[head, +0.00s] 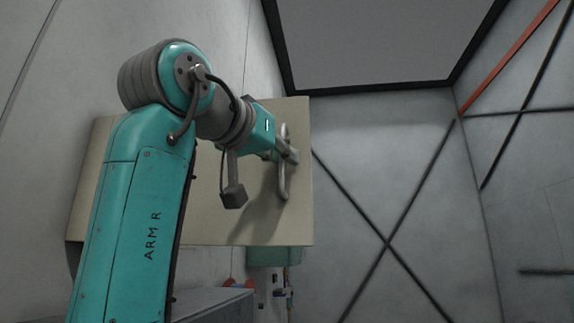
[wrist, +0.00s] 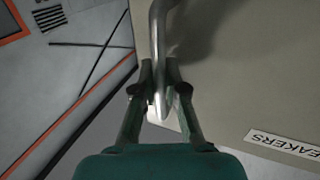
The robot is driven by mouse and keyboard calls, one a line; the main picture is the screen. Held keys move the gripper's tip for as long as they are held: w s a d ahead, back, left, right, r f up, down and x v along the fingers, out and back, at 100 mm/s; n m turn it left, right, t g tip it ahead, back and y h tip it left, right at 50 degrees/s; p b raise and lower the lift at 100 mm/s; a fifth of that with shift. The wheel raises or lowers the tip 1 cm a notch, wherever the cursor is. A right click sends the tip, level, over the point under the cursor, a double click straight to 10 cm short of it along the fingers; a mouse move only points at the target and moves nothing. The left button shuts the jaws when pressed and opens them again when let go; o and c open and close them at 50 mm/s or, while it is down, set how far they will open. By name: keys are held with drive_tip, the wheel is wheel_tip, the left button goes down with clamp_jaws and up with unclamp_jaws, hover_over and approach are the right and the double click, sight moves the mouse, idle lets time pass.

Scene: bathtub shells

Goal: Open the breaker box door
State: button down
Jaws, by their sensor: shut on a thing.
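The breaker box door (head: 255,210) is a beige panel on the left wall in the head view, with a vertical metal bar handle (head: 282,185) near its right edge. My gripper (head: 287,150) reaches the handle from the left and is shut on it. In the wrist view, the two fingers of my gripper (wrist: 159,78) close around the curved grey handle (wrist: 157,35). The beige door (wrist: 255,70) fills the right side there, with a white label (wrist: 284,146) partly reading "EAKERS". I cannot tell whether the door stands ajar. My arm hides part of the door.
A teal box (head: 275,257) and small coloured parts (head: 284,293) show below the door. A grey ledge (head: 215,304) lies at the bottom. Grey walls with dark diagonal strips (head: 388,243) stand to the right, and the space before them looks clear.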

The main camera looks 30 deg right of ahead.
drive_tip(key=shift+s+v, duration=0.2)
drive_tip(key=shift+v, duration=1)
drive_tip(key=shift+d, duration=0.15)
drive_tip(key=c, duration=1.5)
unclamp_jaws()
drive_tip(key=v, duration=1.2)
